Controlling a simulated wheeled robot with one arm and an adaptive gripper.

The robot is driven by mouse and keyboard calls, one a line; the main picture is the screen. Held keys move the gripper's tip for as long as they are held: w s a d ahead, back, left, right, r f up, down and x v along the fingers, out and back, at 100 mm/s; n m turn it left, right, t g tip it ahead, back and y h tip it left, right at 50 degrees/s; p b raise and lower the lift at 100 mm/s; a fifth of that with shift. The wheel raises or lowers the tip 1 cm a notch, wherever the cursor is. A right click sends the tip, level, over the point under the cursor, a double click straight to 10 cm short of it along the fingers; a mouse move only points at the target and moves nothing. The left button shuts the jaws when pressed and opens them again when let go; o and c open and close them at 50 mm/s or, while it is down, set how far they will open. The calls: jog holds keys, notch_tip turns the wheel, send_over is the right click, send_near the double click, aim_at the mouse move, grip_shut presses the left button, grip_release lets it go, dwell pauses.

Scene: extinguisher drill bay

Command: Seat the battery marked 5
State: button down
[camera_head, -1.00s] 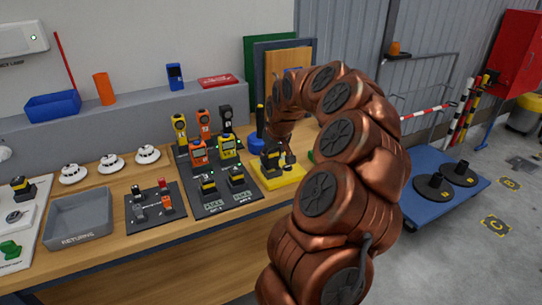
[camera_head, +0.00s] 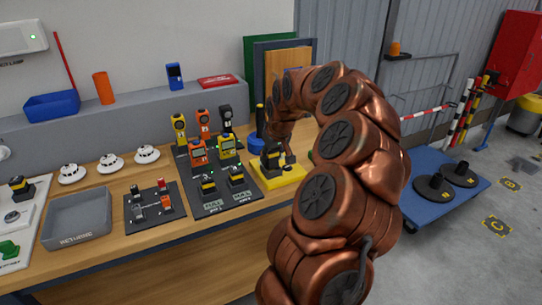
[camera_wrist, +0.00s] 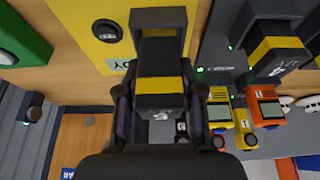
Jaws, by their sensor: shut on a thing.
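My gripper (camera_wrist: 160,108) is shut on a black battery (camera_wrist: 165,84) with a yellow band. A white mark shows on its near face, but I cannot read it surely. The battery is in line with a black upright holder (camera_wrist: 158,20) on a yellow base (camera_wrist: 97,14); I cannot tell whether it is fully seated. In the head view my gripper (camera_head: 275,146) is at the yellow base (camera_head: 290,178) at the bench's right, and the arm hides part of it.
A black charging board (camera_head: 212,203) with banded batteries and upright meters stands left of the base. Farther left are a small black tray (camera_head: 150,222), a grey returns bin (camera_head: 78,222) and white detectors (camera_head: 110,163). A blue cart (camera_head: 440,222) stands at right.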

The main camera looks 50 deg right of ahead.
jog(key=shift+f+b, duration=0.65)
jog(key=shift+f, duration=0.2)
dwell(0.5)
jog(key=c, duration=0.7)
grip_release()
jog(key=shift+o, duration=0.4)
jog(key=o, duration=0.3)
jog(key=shift+r, duration=0.15)
jog(key=shift+r+p, duration=0.8)
jog(key=shift+r, duration=2.6)
